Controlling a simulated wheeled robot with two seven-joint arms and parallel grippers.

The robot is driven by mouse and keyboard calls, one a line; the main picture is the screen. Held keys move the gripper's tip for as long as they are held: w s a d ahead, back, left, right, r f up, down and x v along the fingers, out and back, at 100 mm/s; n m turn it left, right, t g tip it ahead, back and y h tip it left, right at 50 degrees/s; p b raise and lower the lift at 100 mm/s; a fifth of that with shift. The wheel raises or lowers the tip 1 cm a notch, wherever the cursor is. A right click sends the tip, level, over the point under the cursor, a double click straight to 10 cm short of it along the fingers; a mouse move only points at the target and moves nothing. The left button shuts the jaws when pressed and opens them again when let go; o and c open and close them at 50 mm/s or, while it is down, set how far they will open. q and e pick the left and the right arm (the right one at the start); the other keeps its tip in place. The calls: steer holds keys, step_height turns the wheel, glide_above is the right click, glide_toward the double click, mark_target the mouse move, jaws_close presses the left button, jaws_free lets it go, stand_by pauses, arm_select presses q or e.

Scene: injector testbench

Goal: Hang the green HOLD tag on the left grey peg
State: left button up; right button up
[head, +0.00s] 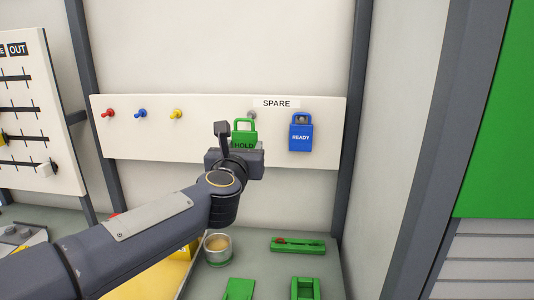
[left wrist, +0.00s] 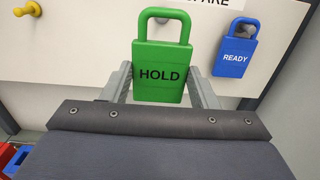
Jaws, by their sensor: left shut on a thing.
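The green HOLD tag (head: 244,134) is upright in front of the white peg board, with its loop at the top. It also shows in the left wrist view (left wrist: 161,72), label facing me. My left gripper (left wrist: 162,88) is shut on its body, one finger at each side. In the head view the left grey peg (head: 252,114) shows just above and right of the tag's loop, under the SPARE label. I cannot tell whether loop and peg touch. My right gripper is not in view.
A blue READY tag (head: 301,134) hangs just right of the HOLD tag. Red (head: 108,113), blue (head: 141,113) and yellow (head: 176,114) pegs are empty on the left. Below, the bench holds a cup (head: 217,249) and green parts (head: 298,245).

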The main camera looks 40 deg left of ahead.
mark_target(245, 143)
arm_select(q)
steer(key=shift+w+a, duration=0.15)
steer(key=shift+w, duration=0.2)
steer(key=shift+x, duration=2.35)
steer(key=x, duration=0.3)
steer(key=shift+w+a+f, duration=0.15)
steer(key=shift+w+f, duration=0.05)
steer(key=shift+f+b, duration=0.45)
steer(key=shift+b, duration=0.3)
steer(key=o, duration=1.1)
steer(key=shift+r, duration=0.1)
